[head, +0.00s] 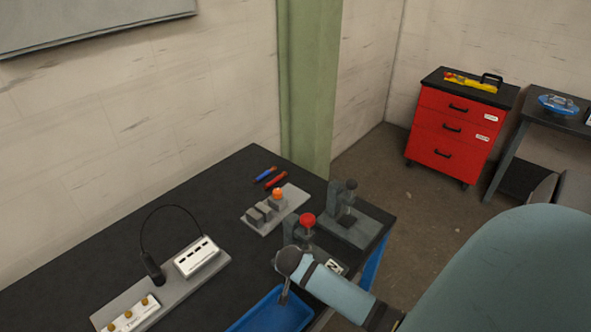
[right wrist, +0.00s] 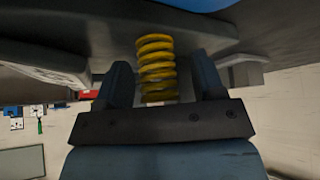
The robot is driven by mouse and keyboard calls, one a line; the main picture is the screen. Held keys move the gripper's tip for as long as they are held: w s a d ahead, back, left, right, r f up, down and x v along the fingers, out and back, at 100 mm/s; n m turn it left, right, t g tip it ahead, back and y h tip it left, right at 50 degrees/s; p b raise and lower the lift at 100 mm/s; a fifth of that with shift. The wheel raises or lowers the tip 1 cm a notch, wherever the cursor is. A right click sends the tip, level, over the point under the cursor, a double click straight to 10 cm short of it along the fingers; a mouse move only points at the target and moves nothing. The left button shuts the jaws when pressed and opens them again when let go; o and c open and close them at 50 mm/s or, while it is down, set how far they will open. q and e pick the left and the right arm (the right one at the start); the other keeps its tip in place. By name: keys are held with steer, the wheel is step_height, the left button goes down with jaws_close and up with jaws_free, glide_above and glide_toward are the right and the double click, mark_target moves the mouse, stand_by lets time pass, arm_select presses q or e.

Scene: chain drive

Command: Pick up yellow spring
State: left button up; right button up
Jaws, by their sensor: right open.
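The yellow spring (right wrist: 156,68), a coil, shows in the right wrist view between the two fingers of my right gripper (right wrist: 160,62). The fingers are open, with a gap on each side of the spring. Its upper end in that view is against a dark grey surface. I cannot make out the spring in the head view. There, my right arm (head: 340,290) comes in from the lower right and reaches to the blue tray (head: 262,318) at the front of the bench. My left gripper is not in view.
The dark workbench (head: 185,215) holds a grey fixture with an orange knob (head: 278,193), a red-knobbed device (head: 307,221), a grey stand (head: 350,226), red and blue markers (head: 270,177), and a white box (head: 197,257) with a cable. A red drawer cabinet (head: 455,130) stands behind.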

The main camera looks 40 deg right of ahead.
steer(key=c, duration=1.1)
steer(key=shift+o, duration=0.2)
steer(key=shift+s+a+r, duration=0.3)
steer(key=shift+a+r, duration=0.05)
steer(key=shift+r, duration=0.1)
steer(key=s+a+r, duration=0.7)
steer(key=s+a, duration=0.1)
steer(key=a, duration=0.2)
steer(key=shift+a, duration=0.15)
